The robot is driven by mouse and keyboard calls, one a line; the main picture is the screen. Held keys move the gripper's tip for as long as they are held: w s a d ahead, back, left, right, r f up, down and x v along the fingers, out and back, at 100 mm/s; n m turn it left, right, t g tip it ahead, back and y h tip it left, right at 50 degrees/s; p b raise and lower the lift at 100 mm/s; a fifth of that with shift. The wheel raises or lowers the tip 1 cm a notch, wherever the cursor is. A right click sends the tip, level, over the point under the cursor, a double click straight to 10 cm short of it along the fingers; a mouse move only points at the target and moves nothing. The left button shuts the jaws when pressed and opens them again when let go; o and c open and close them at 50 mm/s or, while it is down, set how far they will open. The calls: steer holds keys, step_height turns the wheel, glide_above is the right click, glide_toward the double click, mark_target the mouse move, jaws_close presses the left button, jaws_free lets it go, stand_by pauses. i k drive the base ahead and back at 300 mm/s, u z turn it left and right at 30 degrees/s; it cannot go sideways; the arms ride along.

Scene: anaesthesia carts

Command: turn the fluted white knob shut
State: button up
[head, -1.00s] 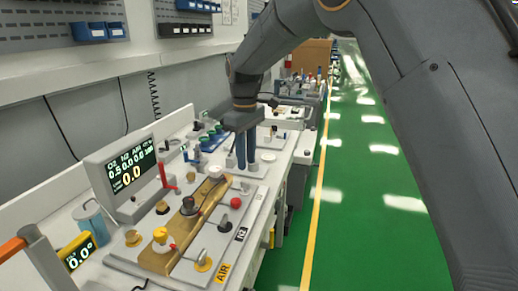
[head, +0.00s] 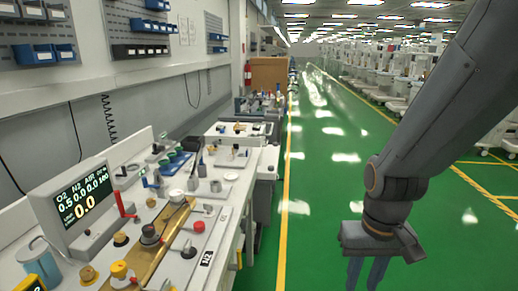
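A small white round knob (head: 176,196) stands at the back end of the brass block (head: 150,262) on the cart's panel. It is too small here to make out fluting or how far it is turned. My gripper (head: 365,274) hangs at the lower right over the green floor, well to the right of the cart and apart from the knob. Its two blue-grey fingers point down with a narrow gap between them, and nothing shows between them. The fingertips are near the bottom edge of the picture.
Around the knob stand a red lever (head: 123,204), a dark knob (head: 150,234), a yellow knob (head: 119,270) and a red knob (head: 199,226). A display (head: 78,205) stands at left. The green aisle (head: 315,215) right of the carts is clear.

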mark_target(176, 195)
steer(key=u, duration=1)
steer(key=i, duration=0.8)
steer(key=z, duration=0.05)
